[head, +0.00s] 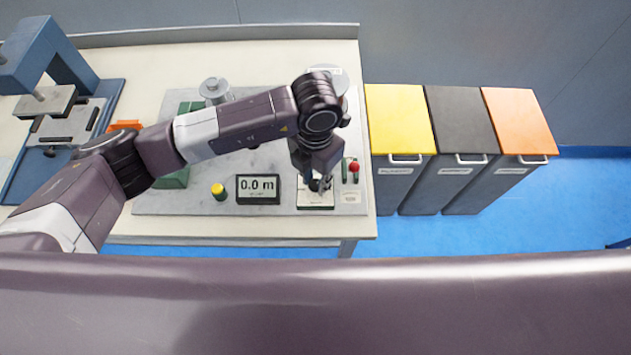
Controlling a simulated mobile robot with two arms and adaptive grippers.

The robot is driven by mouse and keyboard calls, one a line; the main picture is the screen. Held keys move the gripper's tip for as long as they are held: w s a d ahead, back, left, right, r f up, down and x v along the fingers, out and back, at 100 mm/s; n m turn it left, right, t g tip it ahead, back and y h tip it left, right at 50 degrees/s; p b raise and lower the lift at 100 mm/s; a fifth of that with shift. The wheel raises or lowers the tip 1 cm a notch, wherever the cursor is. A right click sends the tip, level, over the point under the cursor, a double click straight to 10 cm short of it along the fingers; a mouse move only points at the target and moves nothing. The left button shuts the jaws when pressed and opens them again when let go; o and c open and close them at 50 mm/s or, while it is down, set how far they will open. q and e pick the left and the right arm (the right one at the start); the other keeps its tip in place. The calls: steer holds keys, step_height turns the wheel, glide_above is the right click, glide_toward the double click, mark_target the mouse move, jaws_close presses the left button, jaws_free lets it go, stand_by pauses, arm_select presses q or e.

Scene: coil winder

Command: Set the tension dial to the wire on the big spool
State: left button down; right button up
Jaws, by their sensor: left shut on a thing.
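My left arm reaches in from the left, and its gripper (319,186) points down at the front right of the coil winder's grey base plate (227,204). The gripper is shut on a small dark part, which I take to be the tension dial, over a pale dial plate (316,201). The fingers hide most of the dial, so its setting cannot be read. A spool (215,91) with a metal top stands at the back of the winder. Another round part at the back right is mostly hidden behind my arm. My right gripper is not in view.
A display (258,189) reads 0.0 m, with a yellow button (218,191) to its left. A red-knobbed lever (354,168) stands close right of the gripper. A blue press (45,65) is at left. Yellow (400,118), black (460,120) and orange (518,120) lidded bins stand right.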

mark_target(315, 184)
arm_select(q)
steer(key=n+b, duration=0.1)
steer(key=n, duration=0.2)
steer(key=shift+w, duration=0.1)
steer(key=shift+r+n+b, duration=0.1)
steer(key=shift+n+b, duration=0.45)
steer(key=shift+n, duration=0.35)
steer(key=c, duration=1.6)
jaws_free()
step_height(315, 184, up, 12)
